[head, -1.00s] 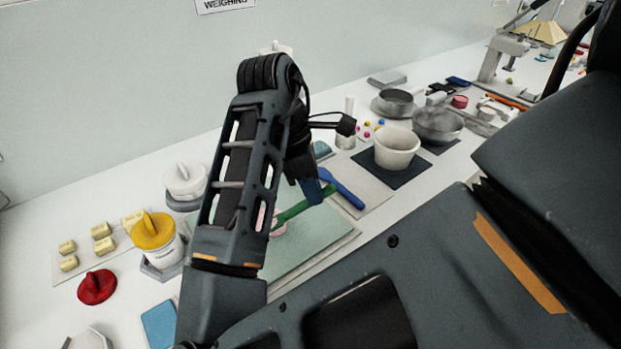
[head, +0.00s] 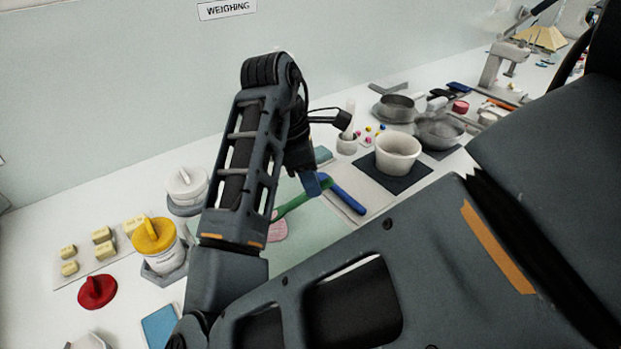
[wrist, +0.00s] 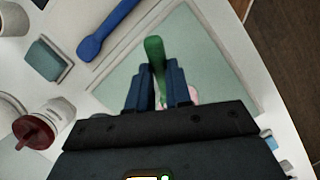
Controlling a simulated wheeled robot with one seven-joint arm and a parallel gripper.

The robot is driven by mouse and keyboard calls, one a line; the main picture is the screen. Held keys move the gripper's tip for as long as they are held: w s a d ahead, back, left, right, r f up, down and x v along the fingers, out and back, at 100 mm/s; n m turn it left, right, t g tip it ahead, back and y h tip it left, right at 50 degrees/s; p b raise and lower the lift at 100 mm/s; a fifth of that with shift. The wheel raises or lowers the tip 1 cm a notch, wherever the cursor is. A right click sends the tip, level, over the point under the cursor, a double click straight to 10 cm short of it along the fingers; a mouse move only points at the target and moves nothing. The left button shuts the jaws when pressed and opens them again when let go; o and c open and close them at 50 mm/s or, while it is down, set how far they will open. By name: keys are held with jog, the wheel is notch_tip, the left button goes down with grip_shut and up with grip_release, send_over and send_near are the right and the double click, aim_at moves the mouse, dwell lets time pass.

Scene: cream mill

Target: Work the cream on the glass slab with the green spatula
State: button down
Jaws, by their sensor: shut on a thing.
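The green spatula (head: 296,202) is held by my gripper (head: 315,182), whose blue fingers are shut on it. In the wrist view the spatula (wrist: 154,52) stands out between the two fingers (wrist: 157,90). The pink cream (head: 278,231) lies on the pale green glass slab (head: 308,240). The spatula's lower left end is near the cream's upper edge; I cannot tell if it touches. My forearm hides part of the slab. In the wrist view only a bit of cream (wrist: 192,94) shows beside the right finger, on the slab (wrist: 208,62).
A blue spatula (head: 346,201) lies just behind the slab. A white bowl (head: 398,150) stands on a dark mat to the right. A yellow-lidded jar (head: 155,240), a red lid (head: 97,291) and several yellow blocks (head: 103,236) are to the left.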

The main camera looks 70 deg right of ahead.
jog(key=shift+w+d, duration=0.15)
jog(key=shift+d, duration=0.15)
jog(key=a, duration=0.1)
jog(key=s+a, duration=0.2)
jog(key=a, duration=0.1)
dwell(1.4)
jog(key=shift+w+d, duration=0.1)
jog(key=shift+d, duration=0.05)
jog(key=shift+w+d, duration=0.25)
jog(key=shift+d, duration=0.2)
jog(key=shift+w+d, duration=0.2)
jog(key=shift+d, duration=0.25)
jog(key=shift+r, duration=0.15)
jog(key=shift+r, duration=2.95)
jog(key=shift+f, duration=0.1)
